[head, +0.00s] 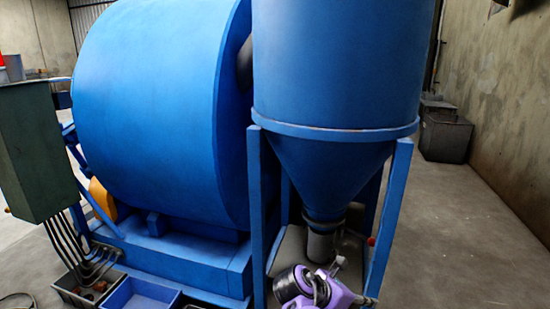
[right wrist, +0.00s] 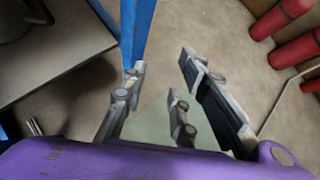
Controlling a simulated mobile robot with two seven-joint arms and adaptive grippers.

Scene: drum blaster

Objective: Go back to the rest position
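The large blue drum (head: 155,110) fills the left and middle of the head view. A blue hopper (head: 335,75) with a cone bottom stands on blue legs to its right. A purple arm of mine (head: 335,292) shows at the bottom, in front of the hopper's outlet; its gripper cannot be made out there. In the right wrist view my right gripper (right wrist: 161,66) has its fingers spread apart, with no object held between them. A blue post (right wrist: 136,30) rises close to its left finger. My left gripper is not in view.
A green cabinet (head: 35,150) with cables stands at the left, above a grey bin (head: 65,290) and a blue bin (head: 145,296). Dark boxes (head: 445,135) stand by the right wall. Red cylinders (right wrist: 280,15) lie right of the gripper. The floor at right is clear.

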